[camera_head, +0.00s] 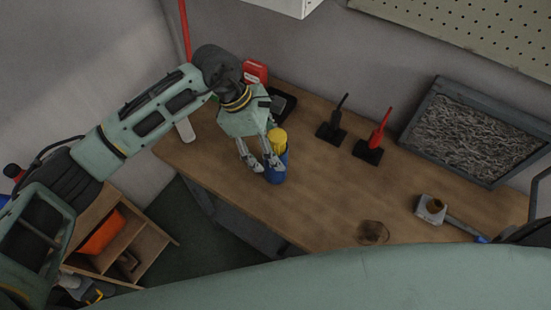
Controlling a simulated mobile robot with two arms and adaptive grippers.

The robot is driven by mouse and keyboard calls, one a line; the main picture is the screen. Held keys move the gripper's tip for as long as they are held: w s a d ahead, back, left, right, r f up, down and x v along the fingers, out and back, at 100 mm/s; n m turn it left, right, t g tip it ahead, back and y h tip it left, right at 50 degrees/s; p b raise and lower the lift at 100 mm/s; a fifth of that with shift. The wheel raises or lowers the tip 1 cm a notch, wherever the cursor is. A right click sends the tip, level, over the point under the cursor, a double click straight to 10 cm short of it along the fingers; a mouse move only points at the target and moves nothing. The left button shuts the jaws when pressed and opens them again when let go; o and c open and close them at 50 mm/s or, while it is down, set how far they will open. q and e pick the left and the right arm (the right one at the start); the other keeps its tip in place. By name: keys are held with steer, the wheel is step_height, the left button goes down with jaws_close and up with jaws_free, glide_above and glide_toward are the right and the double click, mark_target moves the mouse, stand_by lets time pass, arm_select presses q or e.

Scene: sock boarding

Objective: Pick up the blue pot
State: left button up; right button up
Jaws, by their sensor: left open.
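The blue pot (276,174) stands upright on the wooden table, near its front edge, with a yellow part (277,139) at its top. My left gripper (263,166) reaches down from the upper left, right at the pot. Its fingers are open; one is left of the pot and the other overlaps the pot in the picture. I cannot tell whether they touch it. My right gripper is not in view.
The wooden table (310,203) is clear right of the pot. A black tool (332,124) and a red tool (376,136) stand on dark bases.

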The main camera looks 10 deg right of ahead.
arm_select(q)
steer(key=shift+x, duration=1.55)
steer(key=shift+s, duration=0.1)
steer(key=shift+c, duration=0.2)
steer(key=shift+r, duration=0.15)
steer(key=c, duration=1.3)
steer(key=shift+o, duration=0.2)
